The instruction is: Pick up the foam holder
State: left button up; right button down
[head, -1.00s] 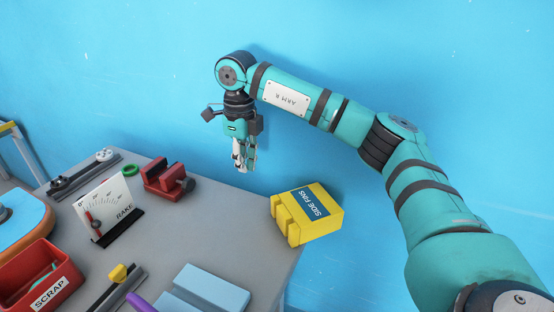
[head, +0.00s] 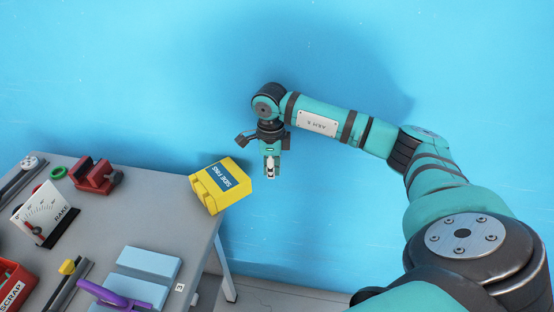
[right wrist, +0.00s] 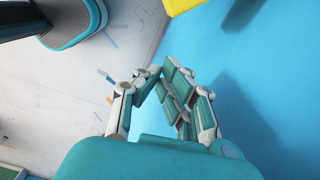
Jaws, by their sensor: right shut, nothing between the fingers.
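A light-blue block with a slot across it (head: 148,265), which looks like the foam holder, lies on the front right of the grey table. A purple piece (head: 108,296) sits at its slot. My right gripper (head: 271,176) is shut and empty, pointing down against the blue wall, beyond the table's right edge and well apart from the block. Its closed fingers also show in the right wrist view (right wrist: 168,88), where the block cannot be made out. My left gripper is not in view.
A yellow "SIDE FINS" box (head: 208,195) stands at the back right corner of the grey table (head: 110,215), near my right gripper. A red clamp (head: 93,174), a rake gauge (head: 42,212) and a red scrap bin (head: 14,290) stand left. Floor right of the table looks clear.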

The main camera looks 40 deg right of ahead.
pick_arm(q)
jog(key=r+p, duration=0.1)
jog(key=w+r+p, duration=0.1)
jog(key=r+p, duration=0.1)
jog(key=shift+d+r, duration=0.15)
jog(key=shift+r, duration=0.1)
pick_arm(e)
notch_tip(320, 180, down, 8)
jog(key=w+a, duration=0.2)
jog(key=shift+w+a+r, duration=0.2)
jog(key=shift+a, duration=0.15)
pick_arm(q)
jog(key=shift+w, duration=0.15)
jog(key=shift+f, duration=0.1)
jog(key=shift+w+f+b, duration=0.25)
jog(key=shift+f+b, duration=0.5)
jog(key=shift+b, duration=0.05)
pick_arm(e)
jog(key=shift+w+a, duration=0.6)
jog(key=shift+w, duration=0.05)
